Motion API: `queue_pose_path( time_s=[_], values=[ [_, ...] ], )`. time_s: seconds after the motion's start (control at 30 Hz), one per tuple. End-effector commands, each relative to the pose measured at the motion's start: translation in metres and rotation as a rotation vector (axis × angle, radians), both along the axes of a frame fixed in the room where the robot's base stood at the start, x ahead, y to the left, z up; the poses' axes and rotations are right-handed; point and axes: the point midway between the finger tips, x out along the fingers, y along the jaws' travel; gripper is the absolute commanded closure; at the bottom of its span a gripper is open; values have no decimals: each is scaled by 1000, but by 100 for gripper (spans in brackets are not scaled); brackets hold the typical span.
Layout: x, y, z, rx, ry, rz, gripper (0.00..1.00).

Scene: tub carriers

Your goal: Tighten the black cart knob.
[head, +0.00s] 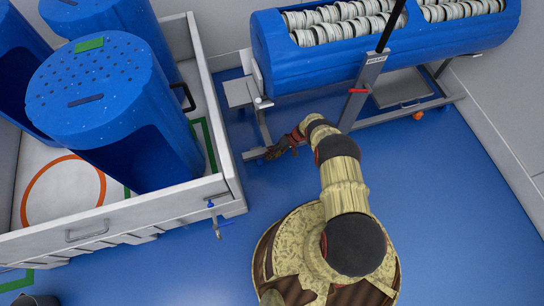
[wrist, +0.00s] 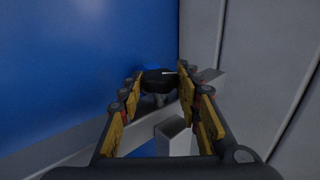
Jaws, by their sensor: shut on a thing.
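The black cart knob (wrist: 158,84) sits between the two fingers of my gripper (wrist: 160,78) in the wrist view, with a small pale mark on its top. The yellow-padded fingers stand on either side of it and are shut on it. A grey metal post (wrist: 173,136) of the cart shows just below the knob. In the head view my gripper (head: 272,151) is low beside the left end of the grey cart frame (head: 262,128). The knob cannot be made out there, as my gripper hides that spot.
The cart carries a long blue tub (head: 300,65) of rolled items. A red handle (head: 358,91) and an orange knob (head: 418,115) are farther right. A white-walled bin (head: 150,215) with blue drums (head: 110,95) stands left. Blue floor (head: 460,220) is clear at right.

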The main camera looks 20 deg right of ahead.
Motion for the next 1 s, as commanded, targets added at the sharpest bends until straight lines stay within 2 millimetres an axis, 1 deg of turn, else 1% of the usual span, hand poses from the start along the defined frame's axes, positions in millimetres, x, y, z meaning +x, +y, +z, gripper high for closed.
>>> queue_pose_path(
  time_s=[0.23, 0.27, 0.57, 0.87, 1.0],
  values=[
    [-1, -1, -1, -1, 2, -1, 91],
    [-1, -1, -1, -1, 2, -1, 65],
    [-1, 0, 0, -1, 1, 0, 48],
    [0, 0, 0, -1, 1, -1, 47],
    [0, -5, 6, -1, 0, -1, 47]
  ],
)
